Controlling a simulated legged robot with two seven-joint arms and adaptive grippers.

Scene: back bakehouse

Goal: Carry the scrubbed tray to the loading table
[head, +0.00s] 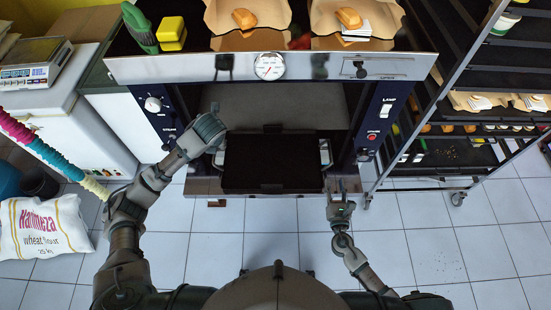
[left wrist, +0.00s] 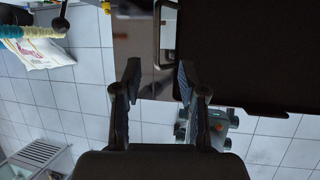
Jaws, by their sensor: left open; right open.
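A flat black tray (head: 272,165) lies level at the mouth of the oven, its near part over the oven's front ledge. It has a metal handle at each side; the left handle (head: 218,152) and right handle (head: 325,153) both show. In the left wrist view the tray (left wrist: 245,50) fills the upper right, with its handle (left wrist: 158,35) beyond my fingers. My left gripper (left wrist: 158,78) is open and empty, close to the left handle; its fingers are partly hidden in the head view. My right gripper (head: 341,203) is open and empty, below the right handle. I cannot identify the loading table.
The oven (head: 272,68) stands ahead, with bread on paper on top. A wheeled rack (head: 470,110) with loaves stands at right. A flour sack (head: 42,228) lies on the floor at left, beside a white cabinet (head: 70,110) bearing a scale (head: 33,62).

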